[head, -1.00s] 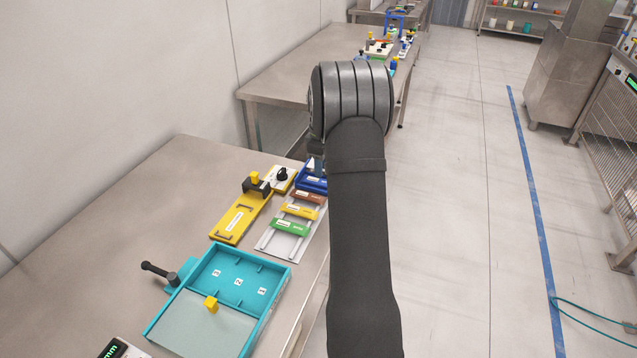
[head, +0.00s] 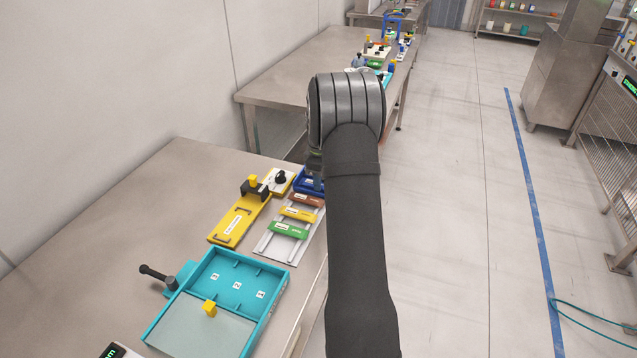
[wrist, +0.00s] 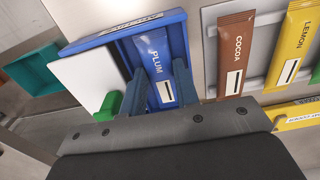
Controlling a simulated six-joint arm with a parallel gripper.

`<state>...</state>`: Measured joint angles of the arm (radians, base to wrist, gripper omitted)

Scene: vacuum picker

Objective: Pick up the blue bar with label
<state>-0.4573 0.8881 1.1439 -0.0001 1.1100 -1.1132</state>
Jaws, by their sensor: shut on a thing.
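The blue bar (wrist: 154,50) has a white "PLUM" label and a white patch with a dark stripe. It shows in the wrist view, between the two fingers of my gripper (wrist: 160,72), which is shut on its sides. Behind and around it is a blue tray (wrist: 90,42) with a white label on its rim. The blue tray also shows in the head view (head: 303,185), partly behind my arm. My fingers are hidden in the head view. I cannot tell whether the bar still touches the tray floor.
Right of the tray in the wrist view are a brown COCOA bar (wrist: 234,50) and a yellow LEMON bar (wrist: 296,40) on a grey rack. A green block (wrist: 107,106) is close left. In the head view, a teal tray (head: 282,290) is nearer on the table.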

